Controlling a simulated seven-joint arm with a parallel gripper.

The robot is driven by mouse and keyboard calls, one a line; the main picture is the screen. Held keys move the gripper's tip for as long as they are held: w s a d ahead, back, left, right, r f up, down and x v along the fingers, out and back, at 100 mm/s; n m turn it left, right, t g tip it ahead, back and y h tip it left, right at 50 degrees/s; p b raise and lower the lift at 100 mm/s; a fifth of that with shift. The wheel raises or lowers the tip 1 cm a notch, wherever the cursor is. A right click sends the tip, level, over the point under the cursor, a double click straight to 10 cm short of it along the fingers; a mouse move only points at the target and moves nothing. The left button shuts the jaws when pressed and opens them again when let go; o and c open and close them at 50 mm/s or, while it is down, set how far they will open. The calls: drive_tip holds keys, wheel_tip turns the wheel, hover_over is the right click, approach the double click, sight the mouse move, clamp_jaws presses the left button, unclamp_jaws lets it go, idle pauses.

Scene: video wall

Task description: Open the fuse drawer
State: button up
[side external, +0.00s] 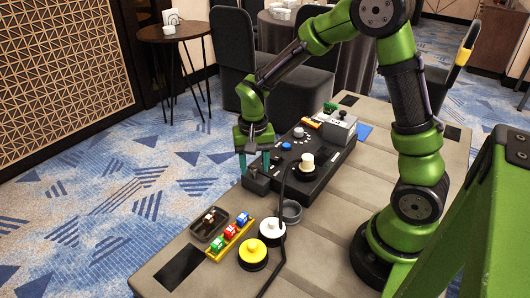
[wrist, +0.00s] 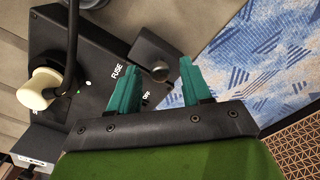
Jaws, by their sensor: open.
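The fuse drawer (side external: 256,184) is a small dark block at the near left end of the black control panel (side external: 312,170). My gripper (side external: 253,166) is above the drawer, pointing down. I cannot tell whether the fingers touch the knob or how far the drawer stands out.
A cream plug (wrist: 42,88) with a black cable stands on the panel. Beside the panel are a grey ring-shaped cup (side external: 291,211), a white button (side external: 271,229), a yellow button (side external: 253,252), a dark tray (side external: 208,232) and a yellow rack (side external: 226,243) of coloured pieces. Floor lies beyond the table's left edge.

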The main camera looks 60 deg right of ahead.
clamp_jaws()
idle(0.3)
drive_tip(key=a, duration=0.7)
drive_tip(key=shift+a, duration=0.2)
unclamp_jaws()
